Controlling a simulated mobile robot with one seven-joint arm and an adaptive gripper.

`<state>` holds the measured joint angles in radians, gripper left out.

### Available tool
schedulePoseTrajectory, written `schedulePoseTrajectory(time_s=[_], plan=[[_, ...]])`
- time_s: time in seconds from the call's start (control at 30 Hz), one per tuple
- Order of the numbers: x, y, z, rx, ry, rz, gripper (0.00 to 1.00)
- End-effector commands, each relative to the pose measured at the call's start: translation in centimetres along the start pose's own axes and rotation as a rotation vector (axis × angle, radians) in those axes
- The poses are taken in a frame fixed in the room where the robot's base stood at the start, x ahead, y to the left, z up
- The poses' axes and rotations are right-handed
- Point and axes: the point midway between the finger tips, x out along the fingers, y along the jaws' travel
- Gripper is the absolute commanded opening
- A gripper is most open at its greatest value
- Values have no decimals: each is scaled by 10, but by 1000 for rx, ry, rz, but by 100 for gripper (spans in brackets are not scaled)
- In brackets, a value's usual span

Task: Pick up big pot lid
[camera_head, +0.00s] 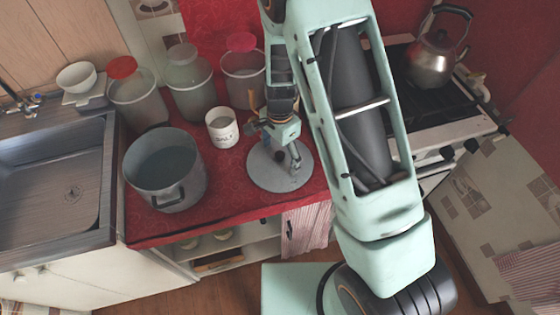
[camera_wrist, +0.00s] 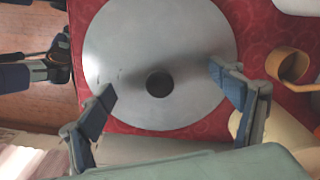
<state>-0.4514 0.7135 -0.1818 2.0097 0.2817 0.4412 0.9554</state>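The big pot lid (camera_head: 262,178) is a round grey metal disc lying flat on the red counter, right of the big grey pot (camera_head: 165,170). In the wrist view the lid (camera_wrist: 195,40) fills the upper middle, with its dark round knob (camera_wrist: 159,84) near the centre. My gripper (camera_head: 283,158) is over the lid in the head view, and the arm hides part of the lid. In the wrist view my gripper (camera_wrist: 164,98) is open, with one finger on each side of the knob and clear gaps between. Nothing is held.
A white salt canister (camera_head: 222,128) stands close behind the lid, with several lidded jars (camera_head: 190,85) further back. A sink (camera_head: 55,180) is at left. A kettle (camera_head: 432,62) sits on the stove at right. The counter's front edge is close to the lid.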

Motion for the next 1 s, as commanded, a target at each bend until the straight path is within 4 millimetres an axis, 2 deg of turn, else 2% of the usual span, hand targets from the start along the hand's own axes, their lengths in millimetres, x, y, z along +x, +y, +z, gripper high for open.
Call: schedulePoseTrajectory(time_s=[0.07, 0.67, 1.0], plan=[[0, 0, 0, 0, 0, 0, 72], [2, 0, 1, -1, 0, 0, 6], [3, 1, 1, -1, -1, 2, 3]])
